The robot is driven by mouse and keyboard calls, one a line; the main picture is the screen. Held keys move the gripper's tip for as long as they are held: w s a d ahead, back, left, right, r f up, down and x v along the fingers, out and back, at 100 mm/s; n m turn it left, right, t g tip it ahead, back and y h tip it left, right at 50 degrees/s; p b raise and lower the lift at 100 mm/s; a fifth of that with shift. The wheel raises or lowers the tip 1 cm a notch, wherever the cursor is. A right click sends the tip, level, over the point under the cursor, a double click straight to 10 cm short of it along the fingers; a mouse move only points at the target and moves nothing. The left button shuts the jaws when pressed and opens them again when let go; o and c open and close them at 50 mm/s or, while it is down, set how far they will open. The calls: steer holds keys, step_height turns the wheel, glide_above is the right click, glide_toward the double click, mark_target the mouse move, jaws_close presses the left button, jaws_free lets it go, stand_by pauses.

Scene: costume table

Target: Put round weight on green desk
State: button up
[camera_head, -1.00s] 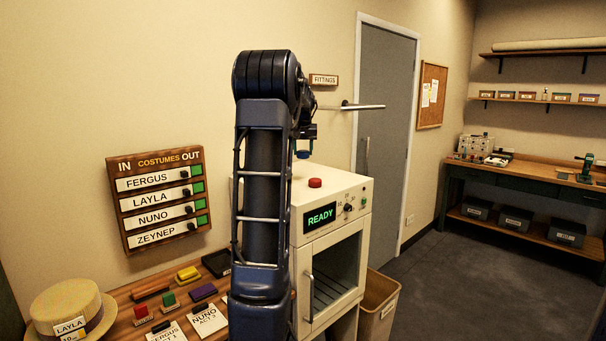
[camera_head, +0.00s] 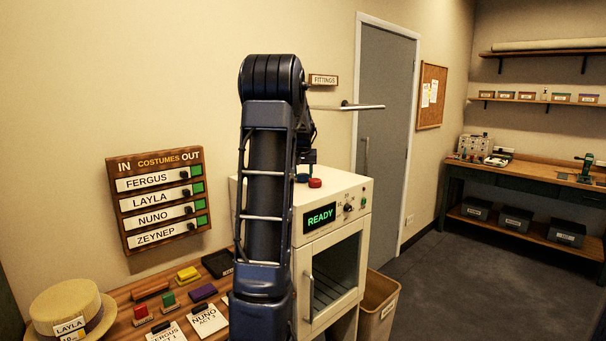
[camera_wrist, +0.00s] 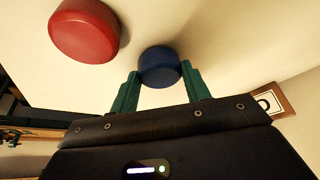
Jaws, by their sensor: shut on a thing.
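My gripper (camera_head: 305,165) is over the top of the white cabinet, partly behind my own arm. It is shut on a blue round weight (camera_head: 302,178), which the wrist view shows between the green fingertips (camera_wrist: 160,78). The weight is at or just above the cabinet top; I cannot tell if it touches. A red round weight (camera_head: 315,183) sits on the cabinet top close beside it, larger at the upper left in the wrist view (camera_wrist: 84,30). The desk with dark green drawers and wooden top (camera_head: 545,173) stands far right, against the back wall.
The white cabinet (camera_head: 333,250) has a READY display, knobs and a glass door. A bin (camera_head: 377,310) stands beside it. A wooden table at lower left holds a straw hat (camera_head: 68,305), coloured blocks and cards. Open floor (camera_head: 470,285) lies between cabinet and desk.

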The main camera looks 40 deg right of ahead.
steer(key=shift+f, duration=0.1)
steer(key=o, duration=1.3)
